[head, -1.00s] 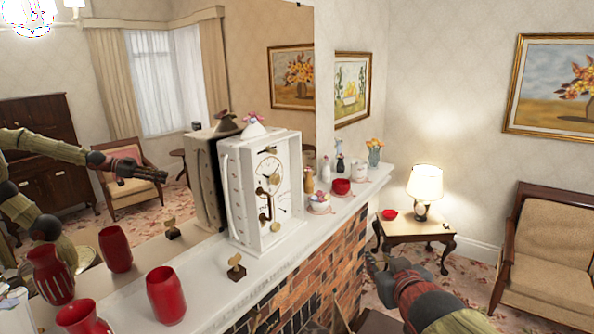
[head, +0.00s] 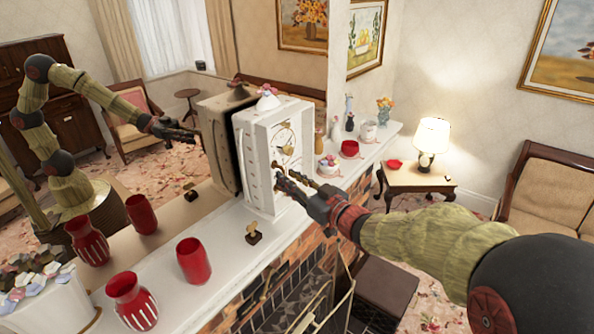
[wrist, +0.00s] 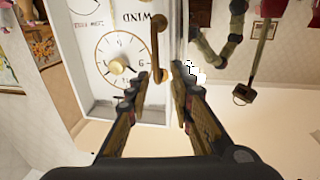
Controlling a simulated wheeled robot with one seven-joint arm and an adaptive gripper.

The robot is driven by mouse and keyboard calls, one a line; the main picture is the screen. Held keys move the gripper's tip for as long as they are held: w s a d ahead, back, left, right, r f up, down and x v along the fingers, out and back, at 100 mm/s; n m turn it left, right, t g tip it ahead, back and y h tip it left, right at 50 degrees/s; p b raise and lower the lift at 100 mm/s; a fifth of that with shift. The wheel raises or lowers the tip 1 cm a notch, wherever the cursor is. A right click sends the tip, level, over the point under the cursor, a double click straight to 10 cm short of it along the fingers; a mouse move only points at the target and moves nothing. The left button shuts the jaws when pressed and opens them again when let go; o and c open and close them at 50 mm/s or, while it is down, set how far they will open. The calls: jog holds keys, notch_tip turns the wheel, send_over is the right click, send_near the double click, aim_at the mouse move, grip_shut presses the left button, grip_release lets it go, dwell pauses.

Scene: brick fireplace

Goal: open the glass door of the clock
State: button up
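The clock (head: 262,165) is a white box on the mantel, with its front facing right in the head view. Its dial (wrist: 122,62) shows upside down in the wrist view. A brass handle (wrist: 157,32) stands at the clock's front beside the dial. My gripper (head: 281,178) is at the lower part of the clock's front. In the wrist view my gripper (wrist: 160,75) is open, and the handle's end lies in the gap between the fingertips; I cannot tell whether they touch it. The glass itself is too clear to make out, so I cannot tell how the door stands.
On the mantel (head: 165,290) stand a small brass ornament (head: 253,233), red vases (head: 194,261) and, beyond the clock, a red bowl (head: 349,148) and a white cup (head: 369,131). A mirror behind reflects my arm. A lamp table (head: 412,180) stands at the right.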

jog(key=x, duration=0.3)
jog(key=shift+w, duration=0.25)
jog(key=shift+f, duration=0.1)
jog(key=shift+s, duration=0.1)
jog(key=shift+c, duration=0.6)
jog(key=c, duration=0.4)
grip_shut()
